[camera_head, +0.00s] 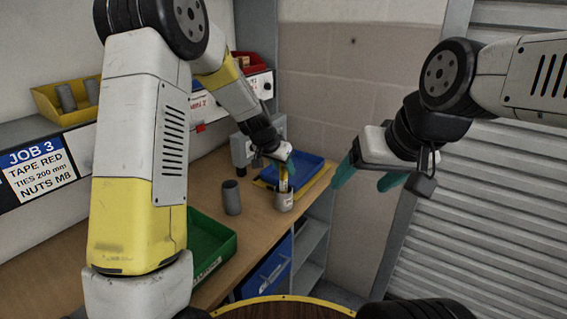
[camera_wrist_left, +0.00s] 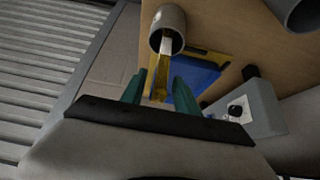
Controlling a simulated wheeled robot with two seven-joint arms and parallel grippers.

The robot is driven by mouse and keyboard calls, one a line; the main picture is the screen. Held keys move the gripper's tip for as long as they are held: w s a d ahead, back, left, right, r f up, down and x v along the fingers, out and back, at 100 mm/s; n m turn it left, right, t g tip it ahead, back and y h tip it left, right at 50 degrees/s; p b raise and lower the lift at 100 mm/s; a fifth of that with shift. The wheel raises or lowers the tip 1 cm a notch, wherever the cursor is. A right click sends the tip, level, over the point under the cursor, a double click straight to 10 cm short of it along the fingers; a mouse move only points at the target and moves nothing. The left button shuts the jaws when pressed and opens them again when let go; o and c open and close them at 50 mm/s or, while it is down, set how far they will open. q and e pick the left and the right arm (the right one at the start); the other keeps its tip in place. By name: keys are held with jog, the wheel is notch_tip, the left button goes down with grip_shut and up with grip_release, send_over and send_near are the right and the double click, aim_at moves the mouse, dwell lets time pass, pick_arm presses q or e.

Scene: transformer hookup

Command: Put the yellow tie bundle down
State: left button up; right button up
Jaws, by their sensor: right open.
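The yellow tie bundle (camera_head: 284,181) stands roughly upright at a grey cup (camera_head: 283,201) on the wooden bench. In the left wrist view the bundle (camera_wrist_left: 160,82) lies between the green fingers, and its pale end reaches into the mouth of the cup (camera_wrist_left: 168,24). My left gripper (camera_head: 289,163) is just above the cup. Its fingers (camera_wrist_left: 162,82) are apart with the bundle between them; whether they press on it is not clear. My right gripper (camera_head: 366,178) is open and empty, in the air to the right of the bench.
A blue tray (camera_head: 309,165) lies behind the cup. Another grey cup (camera_head: 231,197) stands to its left, with a green bin (camera_head: 207,240) nearer. A grey device (camera_head: 241,150) stands at the wall side. The bench's right edge is close to the cup.

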pick_arm(q)
jog(key=shift+r, duration=0.1)
jog(key=s+a+r+n, duration=0.1)
jog(key=s+a+r, duration=0.2)
jog(key=s+r, duration=0.3)
jog(key=s+a+r, duration=0.3)
jog(key=s+r, duration=0.1)
jog(key=r, duration=0.4)
jog(key=s+a+r+n, duration=0.1)
jog(key=s+a, duration=0.3)
jog(key=s, duration=0.7)
jog(key=s+a+r+n+y, duration=0.1)
jog(key=s+a+n, duration=0.3)
jog(key=s, duration=0.8)
jog(key=shift+r+t, duration=0.4)
